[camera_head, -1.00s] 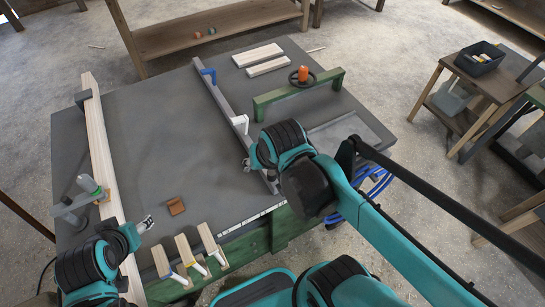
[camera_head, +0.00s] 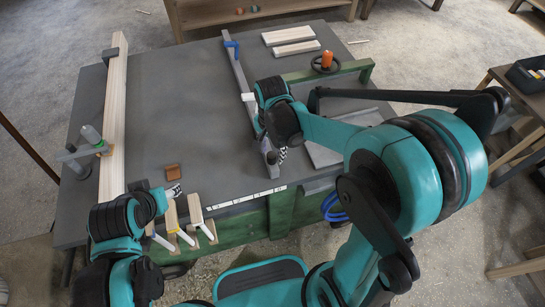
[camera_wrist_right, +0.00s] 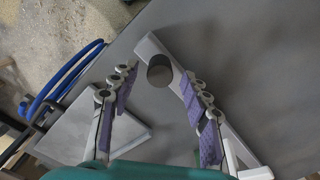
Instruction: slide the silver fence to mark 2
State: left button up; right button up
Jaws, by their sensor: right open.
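The silver fence (camera_head: 241,78) is a long grey bar lying across the dark grey table (camera_head: 190,110). In the right wrist view, a round dark knob (camera_wrist_right: 160,73) stands at the end of the fence (camera_wrist_right: 151,46). My right gripper (camera_head: 277,157) is over the near end of the fence; in the wrist view its open fingers (camera_wrist_right: 155,82) lie on either side of the knob, with gaps showing. Whether they touch it is unclear. A white marked strip (camera_head: 245,198) runs along the near table edge; its numbers are too small to read. My left gripper (camera_head: 175,190) is near the front left.
A green bar (camera_head: 360,70) and orange-topped wheel (camera_head: 326,60) stand back right.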

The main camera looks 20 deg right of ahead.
notch_tip(320, 180, down, 2)
jog(key=shift+f+b, duration=0.1)
jog(key=shift+b, duration=0.2)
grip_shut()
jog(key=a, duration=1.4)
jog(key=shift+s+a, duration=0.1)
jog(key=shift+s, duration=0.15)
grip_release()
